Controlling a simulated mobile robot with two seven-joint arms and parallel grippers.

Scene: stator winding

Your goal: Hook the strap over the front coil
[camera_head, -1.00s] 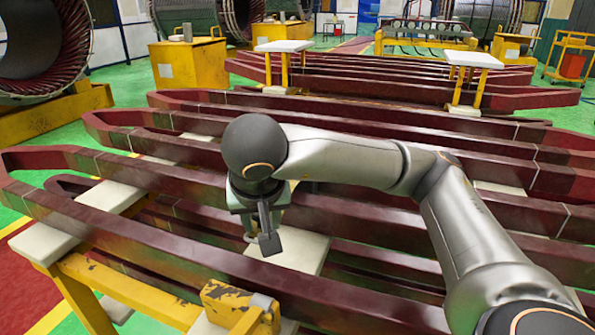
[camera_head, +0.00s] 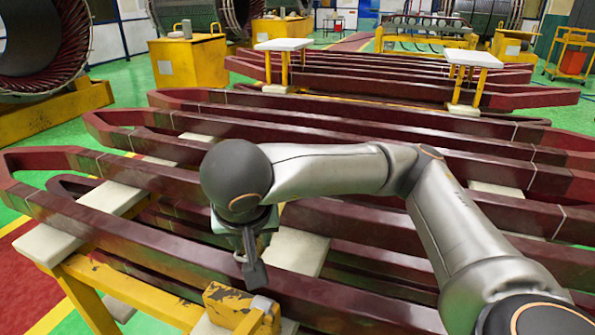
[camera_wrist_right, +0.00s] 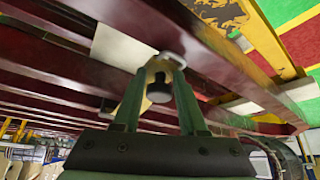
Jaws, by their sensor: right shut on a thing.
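The front coil (camera_head: 170,246) is the nearest long dark-red bar, running from the left loop to the lower right. My right gripper (camera_head: 250,262) is at the near coil's upper edge, partly overlapping it in the head view; whether it touches is unclear. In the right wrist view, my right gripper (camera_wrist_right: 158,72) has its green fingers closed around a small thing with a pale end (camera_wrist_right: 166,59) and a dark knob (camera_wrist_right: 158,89). This appears to be the strap, mostly hidden by the fingers. The front coil (camera_wrist_right: 215,65) crosses diagonally just beyond the fingertips. My left gripper is out of view.
More dark-red coils (camera_head: 330,125) lie in rows behind. A yellow stand (camera_head: 130,292) with pale pads (camera_head: 45,243) supports the coils at front left. A short yellow post (camera_head: 226,298) rises close below the right gripper. Pale pad (camera_head: 296,254) lies behind the front coil.

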